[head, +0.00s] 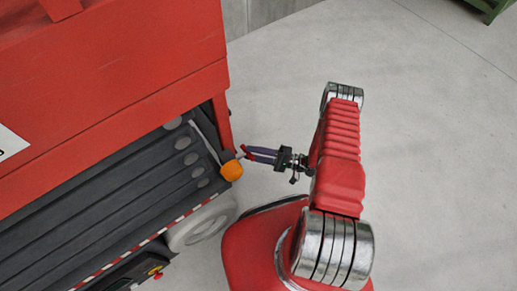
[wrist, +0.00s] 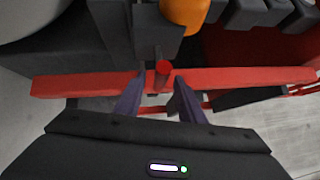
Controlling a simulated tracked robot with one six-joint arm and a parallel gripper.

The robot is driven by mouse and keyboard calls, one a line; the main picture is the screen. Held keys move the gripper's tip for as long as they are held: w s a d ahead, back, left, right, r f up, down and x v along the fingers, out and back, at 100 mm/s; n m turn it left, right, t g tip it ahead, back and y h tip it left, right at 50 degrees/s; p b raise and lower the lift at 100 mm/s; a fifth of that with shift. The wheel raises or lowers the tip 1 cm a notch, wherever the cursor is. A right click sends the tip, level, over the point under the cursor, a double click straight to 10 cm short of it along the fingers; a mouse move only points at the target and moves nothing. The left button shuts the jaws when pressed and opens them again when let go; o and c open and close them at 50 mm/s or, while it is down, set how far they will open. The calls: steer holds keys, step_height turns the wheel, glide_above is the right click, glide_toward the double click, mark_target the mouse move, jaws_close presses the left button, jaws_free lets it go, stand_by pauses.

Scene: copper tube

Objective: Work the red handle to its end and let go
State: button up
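The red handle shows in the wrist view as a small round red end (wrist: 163,68) on a short stem. It lies between my fingertips, with a gap on the left and a narrower one on the right. In the head view my gripper (head: 246,153) reaches left to the machine's corner, beside an orange knob (head: 231,170) at the end of a thin grey rod. My gripper (wrist: 161,76) is open in the wrist view, its two dark purple fingers apart. I cannot tell whether either finger touches the handle.
A large red machine (head: 110,85) with a dark ribbed bed (head: 110,205) fills the left. A red bar (wrist: 85,85) crosses the wrist view close to my fingers. A light grey wheel (head: 202,222) is below the corner.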

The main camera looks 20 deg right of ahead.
steer(key=shift+x, duration=1.2)
steer(key=shift+c, duration=0.2)
jaws_close()
